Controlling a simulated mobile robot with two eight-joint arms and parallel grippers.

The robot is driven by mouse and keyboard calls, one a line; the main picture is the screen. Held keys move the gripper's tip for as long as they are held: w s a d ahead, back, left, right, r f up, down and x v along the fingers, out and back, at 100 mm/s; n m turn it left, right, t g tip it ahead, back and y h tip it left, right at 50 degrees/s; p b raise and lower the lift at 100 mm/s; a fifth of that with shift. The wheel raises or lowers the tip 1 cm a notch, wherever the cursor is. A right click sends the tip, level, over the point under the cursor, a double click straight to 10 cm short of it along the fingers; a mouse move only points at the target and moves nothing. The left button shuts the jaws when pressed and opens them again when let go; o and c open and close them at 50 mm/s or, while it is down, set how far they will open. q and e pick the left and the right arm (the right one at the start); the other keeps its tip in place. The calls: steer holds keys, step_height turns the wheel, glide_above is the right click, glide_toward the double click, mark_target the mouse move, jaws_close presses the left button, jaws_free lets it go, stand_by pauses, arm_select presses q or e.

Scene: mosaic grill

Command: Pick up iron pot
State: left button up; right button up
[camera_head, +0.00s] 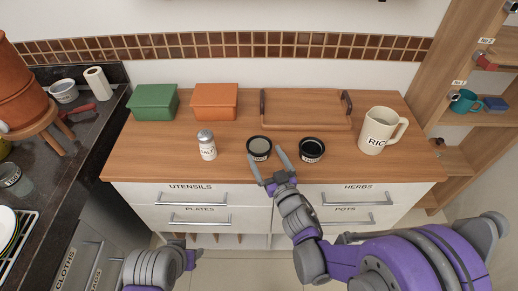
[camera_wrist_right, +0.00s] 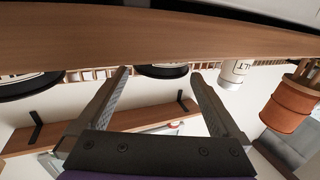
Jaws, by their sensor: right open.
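Two small round black pots stand on the wooden counter: a left one (camera_head: 259,148) with a pale grey top and a right one (camera_head: 311,150) with a dark top. I cannot tell which of them is called the iron pot. My right gripper (camera_head: 267,162) is open and empty at the counter's front edge, its fingers pointing towards the left pot. In the right wrist view, which looks upside down, a black pot (camera_wrist_right: 162,71) shows between and beyond the open fingertips. My left gripper (camera_head: 188,250) is low at the bottom left, and its jaws are unclear.
A salt shaker (camera_head: 207,145) stands left of the pots and a rice mug (camera_head: 382,131) to their right. Behind are a green box (camera_head: 153,102), an orange box (camera_head: 214,101) and a wooden tray (camera_head: 305,125). Drawers (camera_head: 226,195) are closed below the counter.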

steer(key=shift+p+x, duration=0.5)
steer(key=shift+x, duration=2.3)
steer(key=shift+s, duration=0.1)
steer(key=c, duration=1.3)
steer(key=shift+o, duration=0.2)
step_height(320, 180, up, 10)
steer(key=p, duration=0.1)
steer(key=shift+m+t+h, duration=0.3)
steer(key=shift+m+h, duration=0.2)
steer(key=shift+h, duration=0.3)
steer(key=d+f+p, duration=0.1)
steer(key=d, duration=0.5)
steer(key=s+d+f+p, duration=0.1)
steer(key=d+p, duration=0.1)
steer(key=d, duration=0.4)
steer(key=d+f+p, duration=0.1)
steer(key=d, duration=0.4)
steer(key=shift+s+d+f+p, duration=0.2)
steer(key=shift+d+f+p, duration=0.1)
steer(key=shift+d+f, duration=0.1)
steer(key=shift+a, duration=0.3)
steer(key=w+a+r+b, duration=0.2)
steer(key=a, duration=0.6)
steer(key=r+n+y+b, duration=0.1)
steer(key=r+y+b, duration=0.1)
glide_above(255, 138)
steer(key=v, duration=0.3)
steer(key=shift+s, duration=0.15)
